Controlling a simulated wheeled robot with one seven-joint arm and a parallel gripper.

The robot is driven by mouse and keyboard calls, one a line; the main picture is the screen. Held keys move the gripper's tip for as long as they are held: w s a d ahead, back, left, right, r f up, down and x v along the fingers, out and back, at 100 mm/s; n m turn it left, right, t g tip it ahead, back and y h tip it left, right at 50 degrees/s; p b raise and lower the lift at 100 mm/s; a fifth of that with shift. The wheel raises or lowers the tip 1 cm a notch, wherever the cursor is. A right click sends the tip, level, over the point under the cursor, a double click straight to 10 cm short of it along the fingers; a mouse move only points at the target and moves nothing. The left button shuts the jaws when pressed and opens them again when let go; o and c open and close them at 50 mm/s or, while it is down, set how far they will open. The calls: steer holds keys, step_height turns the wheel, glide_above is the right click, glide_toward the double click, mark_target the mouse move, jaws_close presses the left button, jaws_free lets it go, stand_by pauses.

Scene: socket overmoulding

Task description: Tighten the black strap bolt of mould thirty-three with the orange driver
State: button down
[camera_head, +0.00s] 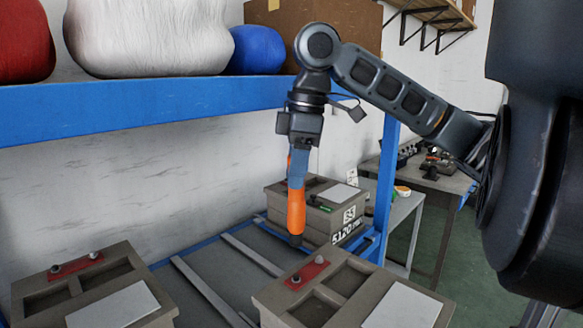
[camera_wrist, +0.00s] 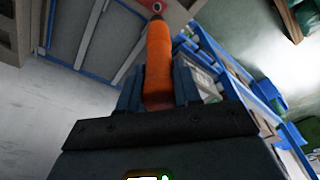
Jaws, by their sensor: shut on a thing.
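My gripper (camera_head: 298,160) is shut on the orange driver (camera_head: 296,210), which hangs upright with its dark tip down. In the wrist view the driver (camera_wrist: 158,65) stands between my fingers (camera_wrist: 158,88), its far end over a red strap (camera_wrist: 175,12). The mould with a white label that seems to read 33 (camera_head: 325,222) stands at the back, partly behind the driver. A nearer mould (camera_head: 345,300) has a red strap (camera_head: 308,273) with two small bolts; the tip appears above and beside it, apart.
Another mould (camera_head: 90,290) with a red strap stands at front left. A blue shelf beam (camera_head: 140,105) runs above the bench, bearing sacks. A blue post (camera_head: 386,180) rises at the right. Metal rails (camera_head: 205,290) lie between the moulds.

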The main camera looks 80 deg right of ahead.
mark_target(296, 215)
steer(key=shift+f, duration=0.1)
steer(key=shift+f+b, duration=2.5)
steer(key=shift+f, duration=0.95)
steer(key=shift+f+b, duration=0.4)
steer(key=shift+f, duration=0.75)
stand_by(2.1)
